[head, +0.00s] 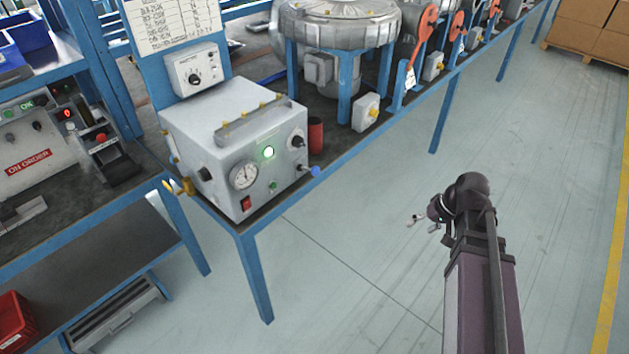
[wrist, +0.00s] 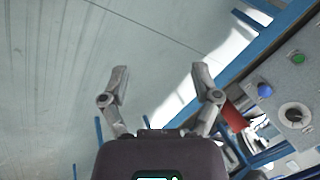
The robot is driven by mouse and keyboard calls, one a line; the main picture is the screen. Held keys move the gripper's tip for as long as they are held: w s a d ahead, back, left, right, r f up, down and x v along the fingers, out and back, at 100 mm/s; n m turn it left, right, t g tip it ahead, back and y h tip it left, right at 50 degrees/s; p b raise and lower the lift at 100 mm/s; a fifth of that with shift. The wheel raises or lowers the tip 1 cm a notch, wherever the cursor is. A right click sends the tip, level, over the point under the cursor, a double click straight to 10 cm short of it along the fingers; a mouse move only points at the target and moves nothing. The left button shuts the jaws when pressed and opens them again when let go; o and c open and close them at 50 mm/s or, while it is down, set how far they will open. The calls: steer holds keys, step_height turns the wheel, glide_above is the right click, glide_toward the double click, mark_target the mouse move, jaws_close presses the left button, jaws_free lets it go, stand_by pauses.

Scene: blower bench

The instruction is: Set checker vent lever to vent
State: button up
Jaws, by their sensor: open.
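The checker (head: 195,110) is a light grey box on the bench's near corner, with a round gauge, a lit green lamp and several knobs. A short lever with a blue ball knob (head: 314,171) sticks out at the lower right of its front; I take it for the vent lever. The blue knob (wrist: 265,90) also shows at the right of the wrist view. Which setting it is at I cannot read. My gripper (head: 420,219) is open and empty over the floor, right of the checker and apart from it. Its spread fingers (wrist: 159,70) show in the wrist view.
A red cylinder (head: 316,135) stands right of the checker. A yellow-handled valve (head: 183,186) is on its left. A large blower (head: 340,25) stands behind on the blue-framed bench. The floor (head: 365,235) between the bench and my arm is clear.

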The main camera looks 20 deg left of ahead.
steer(key=w+a+f+n+y+b, duration=0.35)
steer(key=w+a+y+b, duration=0.35)
steer(key=a, duration=0.5)
steer(key=n+g+y+b, duration=0.1)
steer(key=n+y+b, duration=0.4)
steer(key=b, duration=0.5)
glide_toward(316, 171)
steer(key=w+d+f+y, duration=0.1)
steer(key=d+f, duration=0.1)
steer(key=d, duration=0.1)
steer(key=shift+w+d+f+m, duration=0.1)
steer(key=shift+w+d+m, duration=0.1)
steer(key=shift+m, duration=0.15)
steer(key=shift+a, duration=0.1)
steer(key=shift+s+a, duration=0.2)
steer(key=shift+a, duration=3.2)
steer(key=shift+s+a, duration=0.2)
steer(key=shift+a, duration=3.2)
jaws_close()
